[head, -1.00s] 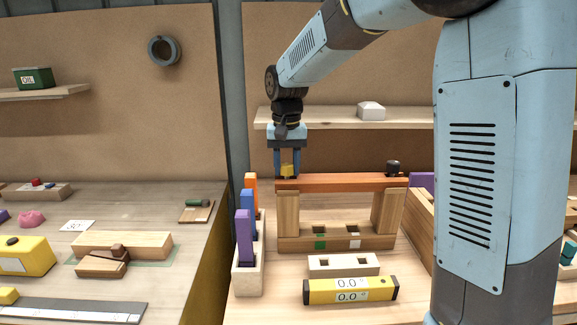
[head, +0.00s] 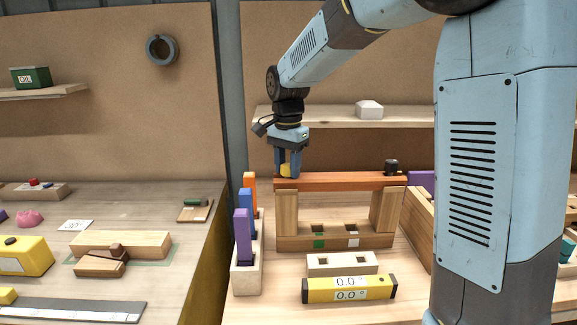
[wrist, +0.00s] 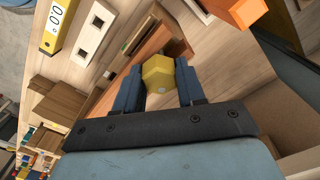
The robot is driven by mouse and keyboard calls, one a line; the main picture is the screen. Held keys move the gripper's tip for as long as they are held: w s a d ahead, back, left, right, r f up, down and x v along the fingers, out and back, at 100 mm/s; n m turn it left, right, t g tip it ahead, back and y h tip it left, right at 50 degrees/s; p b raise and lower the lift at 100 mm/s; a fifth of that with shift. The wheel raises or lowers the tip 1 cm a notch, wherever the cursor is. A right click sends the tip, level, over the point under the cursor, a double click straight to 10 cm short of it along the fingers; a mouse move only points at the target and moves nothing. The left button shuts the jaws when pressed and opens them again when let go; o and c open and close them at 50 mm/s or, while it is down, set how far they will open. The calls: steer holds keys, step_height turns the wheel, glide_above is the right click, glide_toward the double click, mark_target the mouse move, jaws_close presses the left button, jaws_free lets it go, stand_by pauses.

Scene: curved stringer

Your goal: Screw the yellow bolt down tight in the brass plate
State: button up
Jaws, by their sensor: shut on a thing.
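The yellow bolt (wrist: 160,74) has a hex-shaped head and sits between the two blue fingers of my gripper (wrist: 159,88) in the wrist view. My gripper (head: 287,166) is shut on it, pointing down at the left end of the orange-brown beam (head: 340,181). In the head view the bolt (head: 285,170) shows as a small yellow patch between the fingers. The brass plate cannot be made out under the bolt head and fingers. How deep the bolt sits cannot be told.
The beam rests on two wooden posts (head: 287,212). A black knob (head: 391,167) stands on its right end. A white holder (head: 246,280) with purple, blue and orange pieces stands close to the left. A yellow level (head: 350,288) and a block with two holes (head: 342,264) lie in front.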

steer(key=shift+s+d+f, duration=0.1)
steer(key=shift+f, duration=0.1)
steer(key=m, duration=0.3)
steer(key=shift+s+d+f+m, duration=0.1)
steer(key=shift+s+f+m, duration=0.05)
steer(key=shift+m, duration=0.25)
steer(key=shift+o, duration=0.2)
steer(key=m, duration=0.4)
steer(key=shift+s+f, duration=0.15)
steer(key=shift+s, duration=0.1)
steer(key=o, duration=1.1)
steer(key=shift+o, duration=0.8)
steer(key=shift+r, duration=0.2)
step_height(320, 180, up, 12)
steer(key=shift+w+d+r, duration=0.15)
steer(key=shift+w+r, duration=0.1)
steer(key=shift+w, duration=0.05)
